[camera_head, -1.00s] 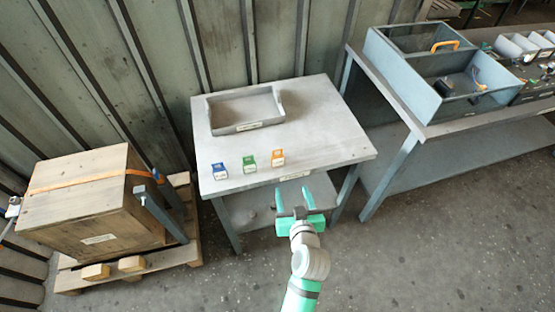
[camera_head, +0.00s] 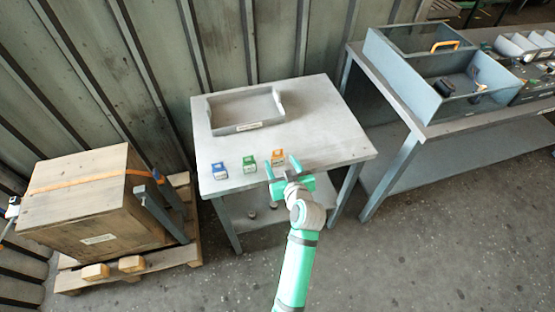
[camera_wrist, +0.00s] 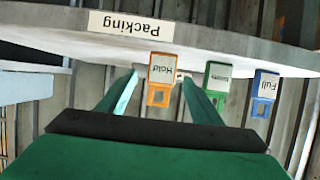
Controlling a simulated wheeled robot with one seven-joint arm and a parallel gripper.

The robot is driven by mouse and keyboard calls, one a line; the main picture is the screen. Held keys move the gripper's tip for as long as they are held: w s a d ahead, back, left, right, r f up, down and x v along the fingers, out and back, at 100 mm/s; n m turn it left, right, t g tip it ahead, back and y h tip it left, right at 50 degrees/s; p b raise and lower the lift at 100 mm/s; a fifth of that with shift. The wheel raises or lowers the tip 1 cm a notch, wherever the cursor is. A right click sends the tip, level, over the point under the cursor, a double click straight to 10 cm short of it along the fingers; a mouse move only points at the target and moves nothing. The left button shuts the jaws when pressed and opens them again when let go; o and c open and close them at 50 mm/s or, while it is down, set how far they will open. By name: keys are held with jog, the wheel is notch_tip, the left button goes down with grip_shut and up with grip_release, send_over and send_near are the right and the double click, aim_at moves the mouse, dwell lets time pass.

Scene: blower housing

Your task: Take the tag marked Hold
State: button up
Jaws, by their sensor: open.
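The orange tag (camera_wrist: 161,79) reads "Hold" upside down in the wrist view, between my open fingers and a little beyond them. In the head view the orange tag (camera_head: 278,156) stands at the front edge of the small grey table (camera_head: 330,130), partly behind a fingertip. My gripper (camera_head: 281,167) is open and empty just in front of it; the wrist view also shows my gripper (camera_wrist: 158,95). A green tag (camera_head: 249,164) and a blue tag (camera_head: 219,170) stand to its left. In the wrist view the blue tag (camera_wrist: 264,88) reads "Full"; the green label is unclear.
A grey tray (camera_head: 240,128) lies at the back of the table. A "Packing" label (camera_wrist: 124,25) is on the table's front edge. A wooden crate (camera_head: 85,195) on a pallet stands left, and a workbench with a grey bin (camera_head: 425,98) stands right.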

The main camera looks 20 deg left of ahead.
aim_at(278, 159)
jog(key=x, duration=0.4)
jog(key=shift+a+r, duration=0.1)
jog(key=shift+a, duration=0.1)
jog(key=shift+c, duration=0.3)
jog(key=c, duration=1.1)
jog(key=shift+o, duration=0.2)
jog(key=shift+r, duration=0.1)
